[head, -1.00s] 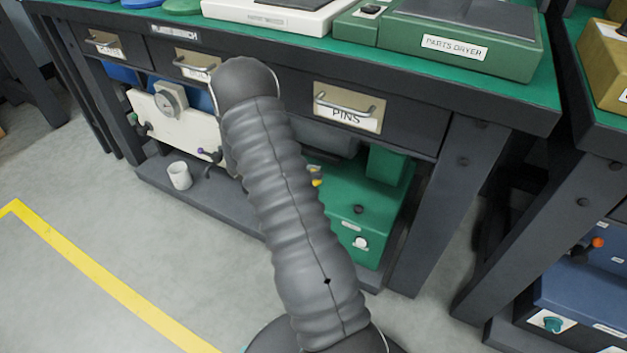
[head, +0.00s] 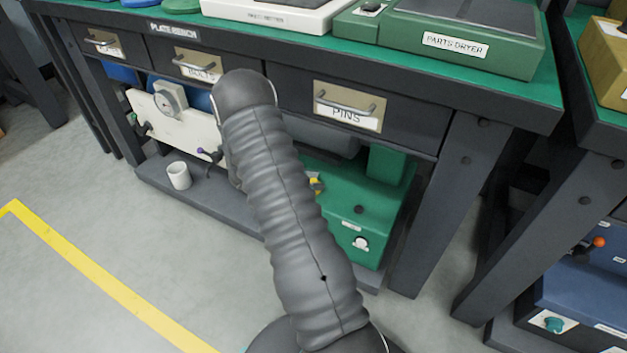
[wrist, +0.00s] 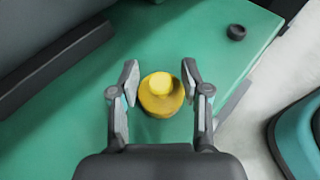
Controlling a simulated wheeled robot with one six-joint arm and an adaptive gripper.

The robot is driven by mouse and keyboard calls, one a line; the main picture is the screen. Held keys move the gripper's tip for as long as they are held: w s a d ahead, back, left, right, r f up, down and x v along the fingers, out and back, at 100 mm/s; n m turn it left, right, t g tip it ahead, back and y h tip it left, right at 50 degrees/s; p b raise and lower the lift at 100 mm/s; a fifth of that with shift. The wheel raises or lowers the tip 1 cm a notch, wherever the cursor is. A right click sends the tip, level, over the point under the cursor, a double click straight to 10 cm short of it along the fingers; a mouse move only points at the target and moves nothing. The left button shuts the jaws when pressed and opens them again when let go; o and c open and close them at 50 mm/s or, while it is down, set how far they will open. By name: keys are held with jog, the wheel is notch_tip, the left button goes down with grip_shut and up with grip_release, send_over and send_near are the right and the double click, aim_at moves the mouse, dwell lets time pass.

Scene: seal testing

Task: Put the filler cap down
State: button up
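The yellow filler cap (wrist: 160,95), a round body with a brighter knob on top, is on the green top of the machine (wrist: 75,140) in the wrist view. My gripper (wrist: 160,77) is open, with one finger on each side of the cap. A gap shows at the left finger; the right fingertip looks very close to the knob, and I cannot tell whether it touches. In the head view, a bit of yellow (head: 316,183) shows beside my arm over the green machine (head: 375,220) under the bench. My gripper is hidden there behind my arm.
The bench (head: 420,115) with drawers overhangs the green machine. A white cup (head: 179,176) stands on the lower shelf to the left. A small dark knob (wrist: 236,32) is near the green top's edge. A bench leg (head: 440,200) stands to the right.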

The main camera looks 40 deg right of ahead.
jog(key=shift+r, duration=0.2)
jog(key=v, duration=1.1)
jog(key=s+a+r+m+t+y, duration=0.1)
jog(key=s+a+r+m+y, duration=0.25)
jog(key=r, duration=0.65)
jog(key=s+a+r+m+t+y, duration=0.4)
jog(key=s+a+r, duration=0.4)
jog(key=s, duration=0.3)
jog(key=s+a+r+m+t+y, duration=0.5)
jog(key=s+a+r+m+t, duration=0.1)
jog(key=s+a+r, duration=0.3)
jog(key=shift+s+a+r+p, duration=0.25)
jog(key=shift+s+a+p, duration=0.15)
jog(key=shift+s+a, duration=0.5)
jog(key=shift+s+d, duration=0.15)
